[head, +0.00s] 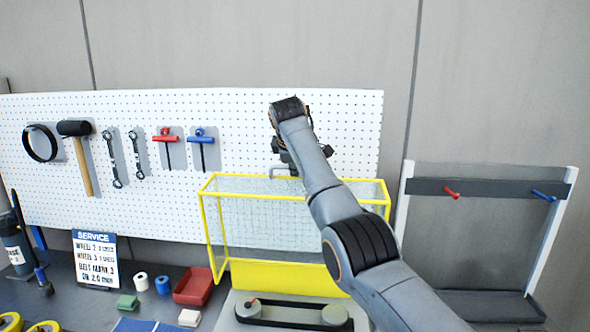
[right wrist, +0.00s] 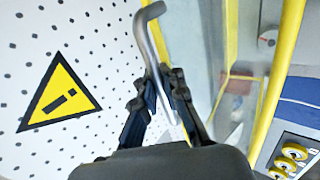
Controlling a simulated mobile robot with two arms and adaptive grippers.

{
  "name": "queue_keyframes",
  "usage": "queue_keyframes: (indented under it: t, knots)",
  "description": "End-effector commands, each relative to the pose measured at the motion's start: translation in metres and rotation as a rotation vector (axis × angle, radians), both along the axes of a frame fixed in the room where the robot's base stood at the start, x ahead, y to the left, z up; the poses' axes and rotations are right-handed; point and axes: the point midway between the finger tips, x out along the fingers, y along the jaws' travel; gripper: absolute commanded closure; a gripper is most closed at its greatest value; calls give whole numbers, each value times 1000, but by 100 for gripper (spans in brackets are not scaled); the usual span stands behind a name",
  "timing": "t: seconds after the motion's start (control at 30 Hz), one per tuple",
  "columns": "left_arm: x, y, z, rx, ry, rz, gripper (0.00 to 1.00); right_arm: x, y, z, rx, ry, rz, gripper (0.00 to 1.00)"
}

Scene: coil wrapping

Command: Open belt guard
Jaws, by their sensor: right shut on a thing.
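The belt guard (head: 212,232) is a yellow frame with clear mesh panels, standing raised behind the belt drive. The dark belt and its pulleys (head: 292,313) lie uncovered on a grey base in front of it. A bent grey metal handle (head: 275,170) shows at the guard's top edge; it also shows in the right wrist view (right wrist: 152,32). My right gripper (head: 290,164) is at this handle, with its arm crossing in front of the guard's right part. In the right wrist view the black fingers (right wrist: 165,85) are closed on the handle. My left gripper is out of view.
A white pegboard (head: 110,205) with hanging tools stands close behind the guard. A service sign (head: 95,257), a red tray (head: 194,287) and small rolls sit on the bench at left. A rack (head: 487,188) with a red and a blue peg stands at right.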

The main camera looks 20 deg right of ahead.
Motion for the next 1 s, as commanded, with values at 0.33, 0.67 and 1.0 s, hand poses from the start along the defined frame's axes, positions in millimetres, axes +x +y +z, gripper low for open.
queue_keyframes:
  t: [0.33, 0.67, 1.0]
  knots:
    - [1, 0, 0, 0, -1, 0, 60, 0, 1, 2, 0, -3, 1, 81]
    - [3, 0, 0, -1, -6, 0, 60, -9, 7, 16, -1, -8, 1, 81]
    - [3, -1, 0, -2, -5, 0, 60, -48, 31, 70, -1, -9, 2, 81]
